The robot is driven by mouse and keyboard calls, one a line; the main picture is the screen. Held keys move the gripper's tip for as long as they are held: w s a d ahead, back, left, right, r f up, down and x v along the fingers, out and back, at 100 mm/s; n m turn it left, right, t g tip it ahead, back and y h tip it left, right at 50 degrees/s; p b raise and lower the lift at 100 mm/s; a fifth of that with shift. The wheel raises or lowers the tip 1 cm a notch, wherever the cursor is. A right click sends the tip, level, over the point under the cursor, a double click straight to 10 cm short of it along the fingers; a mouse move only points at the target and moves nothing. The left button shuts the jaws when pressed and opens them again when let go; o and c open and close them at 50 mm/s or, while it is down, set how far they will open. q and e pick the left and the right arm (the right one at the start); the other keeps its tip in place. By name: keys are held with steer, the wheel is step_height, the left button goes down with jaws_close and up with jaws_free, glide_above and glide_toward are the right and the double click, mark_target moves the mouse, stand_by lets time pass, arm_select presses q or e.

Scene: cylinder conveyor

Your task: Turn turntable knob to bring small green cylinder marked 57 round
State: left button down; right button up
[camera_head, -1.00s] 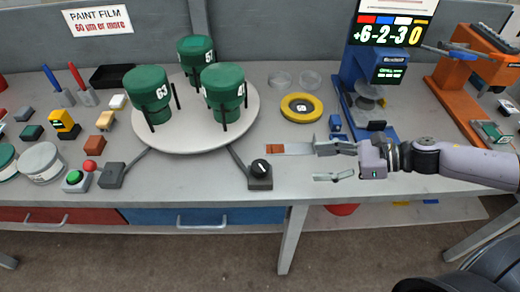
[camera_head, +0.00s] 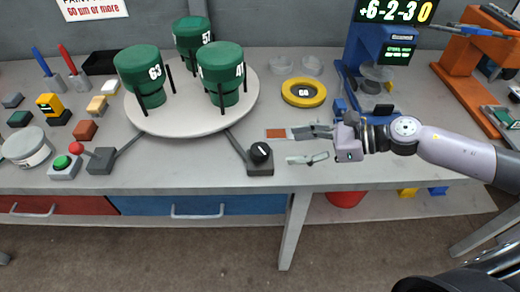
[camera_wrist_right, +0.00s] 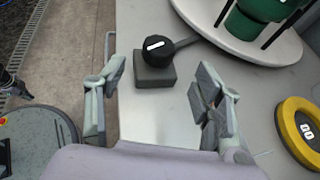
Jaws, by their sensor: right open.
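A round pale turntable (camera_head: 180,127) carries three green cylinders. The one marked 63 (camera_head: 138,65) is at front left, another (camera_head: 222,70) is at front right with a partly turned label, and the one at the back (camera_head: 192,38) has a label that looks like 57. The black knob (camera_head: 260,153) with a white mark sits on a grey box in front of the turntable; it also shows in the right wrist view (camera_wrist_right: 157,48). My right gripper (camera_head: 298,146) is open and empty, just right of the knob, not touching it. In the wrist view its fingers (camera_wrist_right: 160,78) lie apart, with the knob beyond them.
A yellow ring (camera_head: 304,92) lies right of the turntable, near a blue stand (camera_head: 360,70). A box with a green button (camera_head: 65,166) and a red-knobbed box (camera_head: 100,160) stand at the left.

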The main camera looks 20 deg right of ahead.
mark_target(262, 149)
steer(key=p+x, duration=0.1)
steer(key=x, duration=0.2)
steer(key=p+x, duration=0.1)
steer(key=x, duration=0.2)
steer(key=p+x, duration=0.1)
steer(key=x, duration=0.2)
steer(key=shift+w+a+r+p, duration=0.2)
steer(key=shift+a+p, duration=0.1)
steer(key=shift+a, duration=0.1)
steer(key=shift+w+a+f, duration=0.15)
steer(key=shift+a+f, duration=0.1)
steer(key=shift+f, duration=0.05)
